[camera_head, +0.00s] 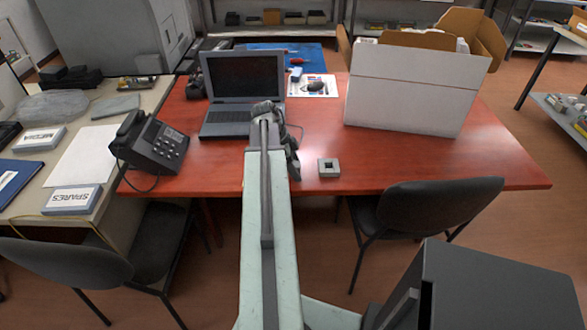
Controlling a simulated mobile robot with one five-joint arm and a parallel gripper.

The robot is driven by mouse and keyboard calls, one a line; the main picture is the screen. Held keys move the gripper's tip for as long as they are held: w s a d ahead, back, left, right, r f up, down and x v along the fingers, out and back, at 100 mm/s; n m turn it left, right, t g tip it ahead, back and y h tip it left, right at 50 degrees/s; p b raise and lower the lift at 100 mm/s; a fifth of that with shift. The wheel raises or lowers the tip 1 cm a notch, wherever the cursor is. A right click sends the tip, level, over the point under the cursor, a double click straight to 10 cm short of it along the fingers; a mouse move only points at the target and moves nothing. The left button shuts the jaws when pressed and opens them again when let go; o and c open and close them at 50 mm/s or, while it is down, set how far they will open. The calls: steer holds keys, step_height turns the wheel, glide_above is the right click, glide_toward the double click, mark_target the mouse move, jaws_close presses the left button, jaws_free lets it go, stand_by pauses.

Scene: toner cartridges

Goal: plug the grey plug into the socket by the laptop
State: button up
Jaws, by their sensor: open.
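The open laptop (243,77) stands on the red table, with a dark screen. A small light grey square block with a dark square opening (321,168) lies near the table's front edge, to the right of the laptop; it looks like the socket. My gripper (294,173) points down over the table just left of this block, apart from it in the picture. It is open, though its fingers are small and dark here. I cannot make out the grey plug; my arm hides part of the table.
A large white open carton (405,92) stands at the right on the red table (470,165). A black desk phone (150,143) sits at the left edge. A paper with a dark item (315,86) lies behind. Chairs (425,205) stand in front. The table's front right is clear.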

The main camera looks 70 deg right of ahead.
mark_target(298, 164)
jaws_close()
steer(key=shift+r, duration=0.15)
steer(key=shift+r, duration=0.1)
steer(key=shift+r+p, duration=1.45)
steer(key=shift+p, duration=0.2)
steer(key=shift+r, duration=0.1)
step_height(298, 164, up, 4)
steer(key=p, duration=0.4)
steer(key=shift+w+r, duration=0.1)
